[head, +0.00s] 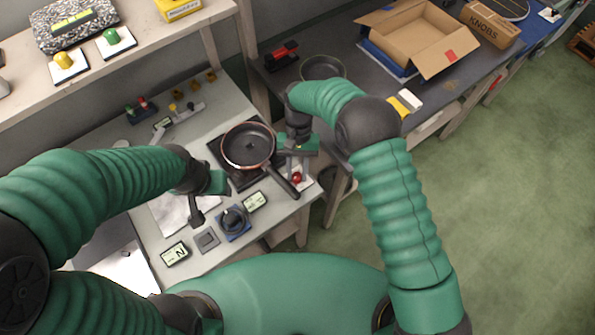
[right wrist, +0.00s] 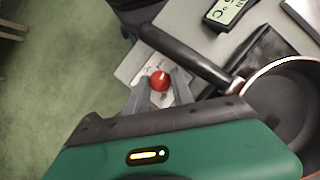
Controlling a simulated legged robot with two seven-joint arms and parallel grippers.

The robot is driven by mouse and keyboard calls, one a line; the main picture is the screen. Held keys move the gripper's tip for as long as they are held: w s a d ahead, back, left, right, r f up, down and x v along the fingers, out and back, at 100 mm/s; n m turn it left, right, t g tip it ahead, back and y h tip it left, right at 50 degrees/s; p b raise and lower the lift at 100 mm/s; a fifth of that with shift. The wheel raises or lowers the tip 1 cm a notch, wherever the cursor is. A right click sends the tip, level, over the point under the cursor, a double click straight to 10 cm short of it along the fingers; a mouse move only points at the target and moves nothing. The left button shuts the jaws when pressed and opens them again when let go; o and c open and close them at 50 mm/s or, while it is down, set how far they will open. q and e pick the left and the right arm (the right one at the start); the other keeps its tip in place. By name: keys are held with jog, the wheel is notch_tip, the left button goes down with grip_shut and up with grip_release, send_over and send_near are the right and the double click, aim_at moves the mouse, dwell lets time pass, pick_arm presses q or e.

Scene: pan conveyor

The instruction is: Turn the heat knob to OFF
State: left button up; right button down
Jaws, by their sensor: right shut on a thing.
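The red heat knob (head: 297,177) sits on a pale plate at the front right corner of the grey bench. In the right wrist view the knob (right wrist: 160,81) shows a small light mark on its top. My right gripper (head: 295,172) is over it; in the right wrist view its two fingers (right wrist: 158,88) stand on either side of the knob, shut on it. Lettering on the plate is too small to read. My left gripper (head: 208,204) hangs above the bench, left of the black dial; its finger gap is unclear.
A frying pan (head: 248,143) stands on a dark burner, its handle (right wrist: 185,52) reaching close beside the knob. A black dial on a blue base (head: 233,220) and small displays (head: 255,202) lie nearby. A cardboard box (head: 421,38) is on the back table.

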jog(key=n, duration=0.2)
jog(key=n+h, duration=0.1)
jog(key=n, duration=0.1)
jog(key=n+h, duration=0.1)
jog(key=n, duration=0.1)
jog(key=shift+w+a+r+t, duration=0.1)
jog(key=shift+w+a+t, duration=0.1)
jog(key=shift+a+t, duration=0.1)
dwell(0.4)
jog(key=c, duration=1.4)
grip_release()
jog(key=shift+s, duration=0.1)
